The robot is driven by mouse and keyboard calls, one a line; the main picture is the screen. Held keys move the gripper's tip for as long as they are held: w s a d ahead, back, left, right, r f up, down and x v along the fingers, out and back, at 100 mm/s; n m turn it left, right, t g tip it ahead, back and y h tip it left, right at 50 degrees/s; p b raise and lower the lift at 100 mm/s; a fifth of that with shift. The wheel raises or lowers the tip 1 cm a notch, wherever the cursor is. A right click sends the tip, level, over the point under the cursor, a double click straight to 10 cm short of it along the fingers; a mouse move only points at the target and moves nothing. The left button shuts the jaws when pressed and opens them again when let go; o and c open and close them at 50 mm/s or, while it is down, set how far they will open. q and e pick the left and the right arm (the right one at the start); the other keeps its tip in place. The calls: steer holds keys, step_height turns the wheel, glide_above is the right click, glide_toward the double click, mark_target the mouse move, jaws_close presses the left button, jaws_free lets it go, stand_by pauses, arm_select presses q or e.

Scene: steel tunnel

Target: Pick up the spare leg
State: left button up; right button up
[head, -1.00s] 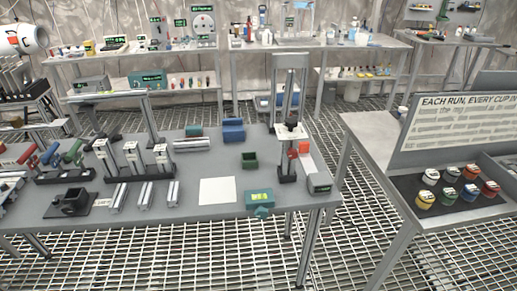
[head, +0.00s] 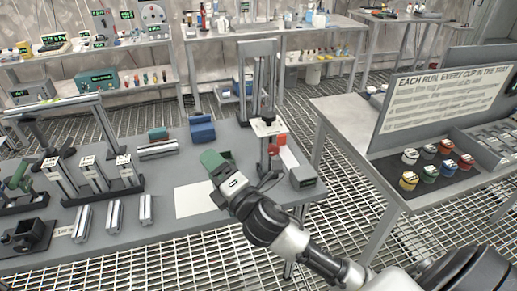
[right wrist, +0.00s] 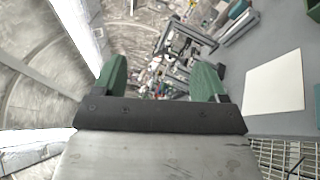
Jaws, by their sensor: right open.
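Several silver profile legs lie on the grey workbench (head: 165,235). A front group includes a left leg (head: 83,220), a middle leg (head: 111,216) and a right leg (head: 146,209). More silver bars (head: 157,150) lie farther back by a teal block (head: 158,134); they also show in the right wrist view (right wrist: 240,27). I cannot tell which one is the spare. My right gripper (head: 215,163) reaches in from the lower right over the bench, right of the front legs. Its green fingers are apart and empty in the right wrist view (right wrist: 163,82). My left gripper is not in view.
A white sheet (head: 194,202) lies right of the front legs. White-topped posts (head: 90,165) stand in a dark rack behind them, near a black holder (head: 27,238). A tall metal stand (head: 267,125) and blue block (head: 202,128) are farther back. A signboard table (head: 345,115) is right.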

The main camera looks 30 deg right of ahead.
steer(key=a+r+n+g+y, duration=0.1)
steer(key=a+r+n+y, duration=0.4)
steer(key=n+y, duration=0.55)
steer(key=n+g+h, duration=1.5)
steer(key=n+h, duration=0.1)
steer(key=n, duration=1.9)
glide_toward(269, 114)
steer(key=s, duration=0.1)
steer(key=x, duration=0.5)
steer(key=shift+d, duration=0.4)
steer(key=x, duration=0.2)
steer(key=p+x, duration=0.1)
steer(key=x, duration=0.1)
steer(key=a+x, duration=0.1)
steer(key=x, duration=0.1)
steer(key=shift+w+r+p, duration=0.1)
steer(key=shift+w+p, duration=0.2)
steer(key=shift+w, duration=0.05)
steer(key=shift+d+r, duration=0.1)
steer(key=shift+r, duration=0.05)
jaws_close()
